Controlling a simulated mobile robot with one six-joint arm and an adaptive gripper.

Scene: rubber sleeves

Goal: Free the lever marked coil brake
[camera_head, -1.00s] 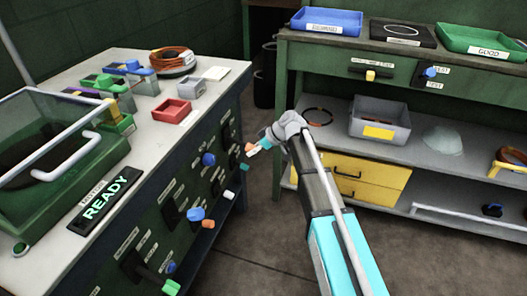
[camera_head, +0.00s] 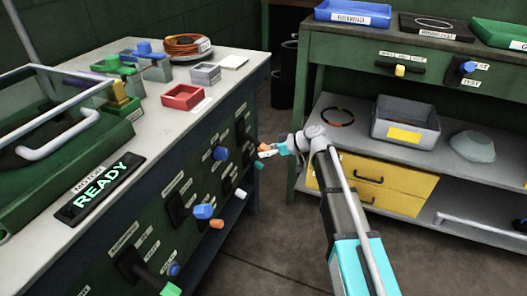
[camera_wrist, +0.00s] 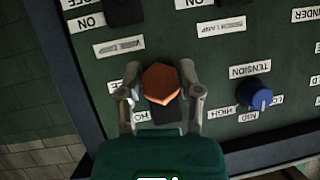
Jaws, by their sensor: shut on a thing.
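My gripper (camera_wrist: 161,90) has its two fingers closed on either side of an orange, faceted lever end (camera_wrist: 160,82) that sticks out of the dark green panel (camera_wrist: 190,60). In the head view my gripper (camera_head: 268,151) reaches the far end of the bench front, and the orange end (camera_head: 263,147) shows just at its tip. A dark plate lies behind the lever. The label nearest it (camera_wrist: 120,47) is too blurred to read, so I cannot tell whether this lever is marked coil brake.
A blue knob (camera_wrist: 254,93) labelled TENSION is to the right of my gripper. Further along the bench front, a blue handle (camera_head: 204,212), an orange one (camera_head: 217,224) and a green one (camera_head: 170,289) stick out. A shelf unit (camera_head: 470,170) stands to the right; floor lies between.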

